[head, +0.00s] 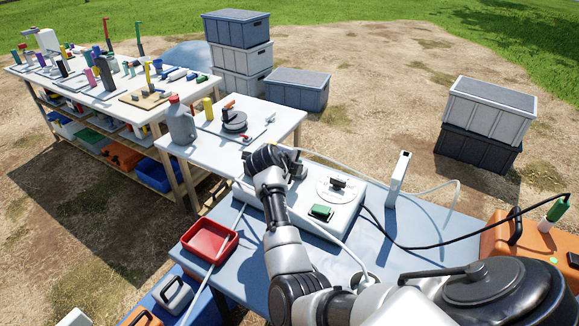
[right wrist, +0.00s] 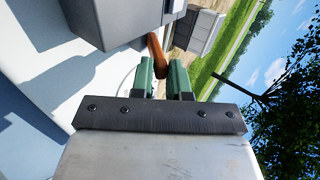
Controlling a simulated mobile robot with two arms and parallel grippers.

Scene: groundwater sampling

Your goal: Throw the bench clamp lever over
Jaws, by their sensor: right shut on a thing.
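The bench clamp lever shows in the right wrist view as an orange-brown bar (right wrist: 156,52) beside a dark grey block (right wrist: 110,18). My right gripper (right wrist: 162,78) has its green fingers closed around the near end of this bar. In the head view my right arm reaches over the grey-white box (head: 318,222) on the blue table, and its wrist hides the fingers and the lever. Dark parts show just right of the wrist, but I cannot tell what they are. My left gripper is not in view.
A red tray (head: 209,241) sits on the blue table's left side. A white bench behind holds a grey bottle (head: 181,122) and a round dark device (head: 235,121). A white upright post (head: 398,178), hoses and a black cable lie to the right.

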